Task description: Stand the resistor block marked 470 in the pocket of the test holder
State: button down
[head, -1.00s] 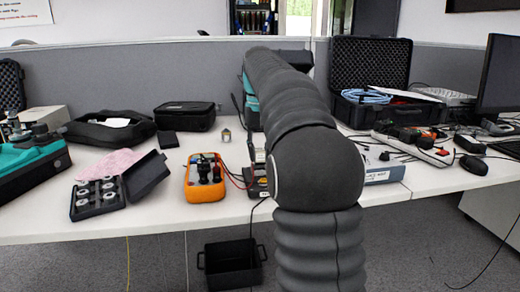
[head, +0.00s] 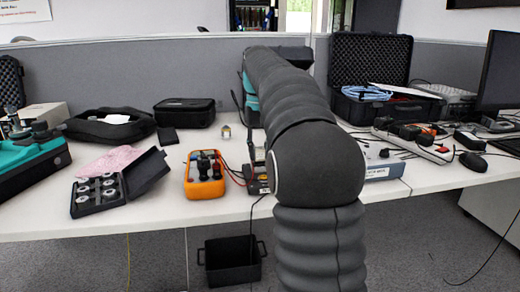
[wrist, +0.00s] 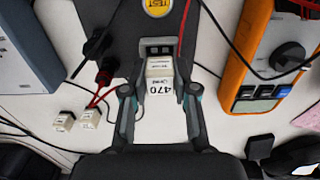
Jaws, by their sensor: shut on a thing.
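The block marked 470 (wrist: 158,85), pale with black print, is held between the two fingers of my gripper (wrist: 158,95) in the wrist view. My gripper is shut on it, and the print reads upside down. The test holder (wrist: 128,38) is a dark body with a yellow TEST sticker. Its pocket (wrist: 155,49) lies just beyond the block's far end. I cannot tell whether the block touches the pocket or is still above it. In the head view the holder (head: 257,186) is partly behind my arm, which hides my gripper and the block.
Two other small pale blocks (wrist: 86,118) lie left of my gripper, near a red plug (wrist: 105,72) and its leads. An orange multimeter (head: 205,184) stands beside the holder. An open case of round parts (head: 98,207) sits farther left. Bare white table shows between them.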

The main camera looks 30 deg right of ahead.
jog(key=shift+f+b, duration=0.45)
jog(key=shift+f, duration=0.45)
dwell(0.3)
jog(key=shift+c, duration=2.1)
grip_release()
jog(key=shift+r+p, duration=2.6)
jog(key=shift+r, duration=1.4)
jog(key=shift+a, duration=0.1)
